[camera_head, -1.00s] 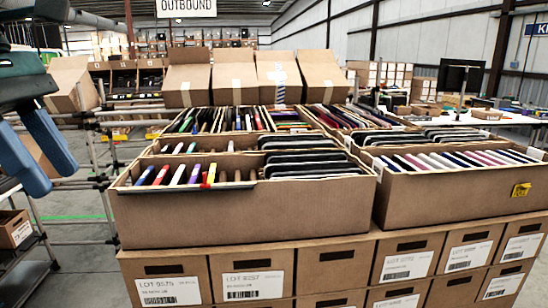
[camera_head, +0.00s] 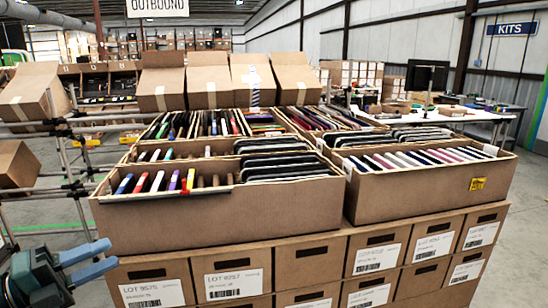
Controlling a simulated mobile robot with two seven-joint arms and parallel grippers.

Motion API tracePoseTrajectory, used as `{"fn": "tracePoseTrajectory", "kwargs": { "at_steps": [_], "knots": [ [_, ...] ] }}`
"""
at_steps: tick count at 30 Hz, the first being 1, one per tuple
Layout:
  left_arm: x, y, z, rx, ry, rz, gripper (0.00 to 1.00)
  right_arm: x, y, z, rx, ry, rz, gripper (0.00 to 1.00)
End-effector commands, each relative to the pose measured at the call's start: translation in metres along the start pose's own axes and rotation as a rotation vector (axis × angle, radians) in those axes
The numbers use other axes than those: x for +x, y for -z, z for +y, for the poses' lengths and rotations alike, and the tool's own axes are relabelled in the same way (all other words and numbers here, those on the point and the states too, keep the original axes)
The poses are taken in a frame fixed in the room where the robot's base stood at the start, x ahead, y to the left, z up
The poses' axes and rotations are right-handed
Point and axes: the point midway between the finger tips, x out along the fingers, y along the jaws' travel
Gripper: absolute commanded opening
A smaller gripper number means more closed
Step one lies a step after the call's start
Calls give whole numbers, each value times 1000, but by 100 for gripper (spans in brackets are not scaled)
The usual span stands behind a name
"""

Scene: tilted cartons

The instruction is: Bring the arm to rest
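My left gripper (camera_head: 110,254) is at the lower left, in front of the lot cartons and below the front left carton. Its two blue-grey fingers point right with a gap between them, and nothing shows in the gap. The gripper looks open and empty. The rest of my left arm is mostly cut off by the frame edge. My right gripper is not in view.
Open cartons of upright devices stand in rows, with a front left carton (camera_head: 215,222) and a front right carton (camera_head: 420,192). They rest on labelled lot cartons (camera_head: 233,276). Tilted cartons (camera_head: 208,85) stand behind. A pipe rack (camera_head: 70,165) is at left; floor is clear at right.

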Motion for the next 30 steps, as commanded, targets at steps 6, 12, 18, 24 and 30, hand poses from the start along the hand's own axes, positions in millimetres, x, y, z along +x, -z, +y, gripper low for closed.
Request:
{"fn": "tracePoseTrajectory", "kwargs": {
  "at_steps": [6, 12, 18, 24, 30],
  "knots": [
    [-15, 44, 123, -678, 3, -432, 33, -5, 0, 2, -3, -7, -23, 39],
    [-18, 143, 214, -1286, -61, -763, 33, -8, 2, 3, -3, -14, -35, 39],
    [-3, 238, 248, -1708, -137, -954, 33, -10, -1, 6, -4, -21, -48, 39],
    [4, 271, 254, -1846, -173, -1010, 33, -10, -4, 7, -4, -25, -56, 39],
    [4, 272, 254, -1847, -174, -1011, 33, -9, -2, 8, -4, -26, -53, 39]
  ]
}}
